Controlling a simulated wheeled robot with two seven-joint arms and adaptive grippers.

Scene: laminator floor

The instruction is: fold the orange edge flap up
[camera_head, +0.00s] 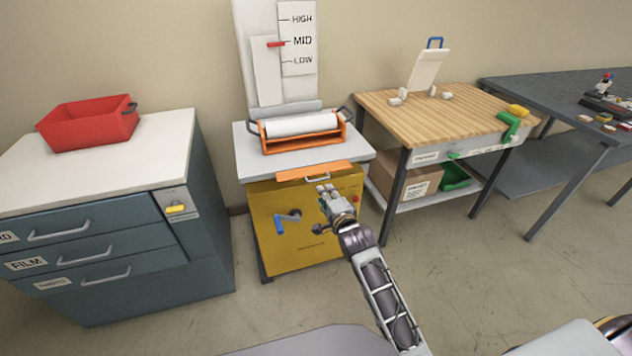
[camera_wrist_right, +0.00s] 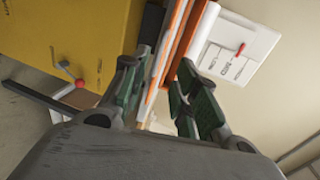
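The orange edge flap (camera_head: 313,171) is a flat strip along the front edge of the laminator's pale top (camera_head: 243,158), with a small metal handle at its front. I cannot tell its exact tilt. My right gripper (camera_head: 328,190) is just below and in front of the flap, right of its middle. In the right wrist view its two dark green fingers (camera_wrist_right: 163,62) are spread apart, with orange and pale strips behind the gap. It appears empty; any contact with the flap is unclear. My left gripper is out of view.
An orange frame with a white roll (camera_head: 300,125) sits on the laminator top. A drawer cabinet with a red bin (camera_head: 88,122) stands left; a wooden bench (camera_head: 440,115) stands right.

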